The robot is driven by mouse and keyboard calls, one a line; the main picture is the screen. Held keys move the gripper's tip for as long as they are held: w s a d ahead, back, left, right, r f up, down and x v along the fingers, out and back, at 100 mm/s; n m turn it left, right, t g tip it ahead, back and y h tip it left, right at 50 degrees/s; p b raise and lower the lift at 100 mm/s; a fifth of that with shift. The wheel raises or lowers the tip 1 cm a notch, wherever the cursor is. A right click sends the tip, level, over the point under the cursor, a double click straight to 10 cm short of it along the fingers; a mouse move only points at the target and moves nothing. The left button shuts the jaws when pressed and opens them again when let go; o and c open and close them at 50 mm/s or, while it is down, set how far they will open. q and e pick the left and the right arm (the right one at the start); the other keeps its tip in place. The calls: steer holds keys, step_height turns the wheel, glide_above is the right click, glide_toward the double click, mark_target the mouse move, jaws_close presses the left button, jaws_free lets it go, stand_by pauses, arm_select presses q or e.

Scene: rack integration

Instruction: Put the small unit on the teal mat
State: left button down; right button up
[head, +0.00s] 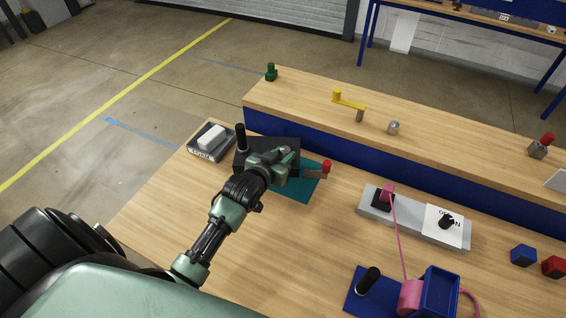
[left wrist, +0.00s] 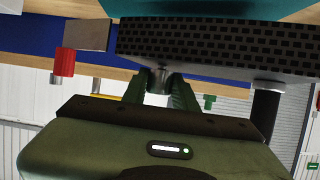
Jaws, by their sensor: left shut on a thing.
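The small unit (head: 252,158) is a dark box with a black upright post at its left end. In the left wrist view its perforated dark face (left wrist: 220,42) shows close up. My left gripper (head: 287,155) is shut on a small metallic knob on the unit; the fingers (left wrist: 160,82) meet it in the left wrist view. The teal mat (head: 303,190) lies on the bench, partly hidden by the unit and my arm; it also shows in the left wrist view (left wrist: 200,7). The unit overlaps the mat's far-left part; I cannot tell whether they touch. My right gripper is not in view.
A red-capped metal block (head: 326,167) stands at the mat's right edge. A dark tray with a white block (head: 211,137) is left of the unit. A raised shelf (head: 310,105) runs behind. A grey panel (head: 412,214) and blue holder (head: 440,290) lie right.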

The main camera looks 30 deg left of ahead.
arm_select(q)
step_height(320, 180, down, 3)
steer(key=shift+f, duration=0.1)
steer(key=shift+w+f, duration=0.1)
steer(key=shift+f, duration=0.1)
steer(key=shift+f, duration=0.1)
steer(key=c, duration=1.1)
jaws_free()
steer(key=shift+f, duration=0.1)
steer(key=shift+r, duration=0.25)
steer(key=b+v, duration=0.1)
steer(key=v, duration=1.1)
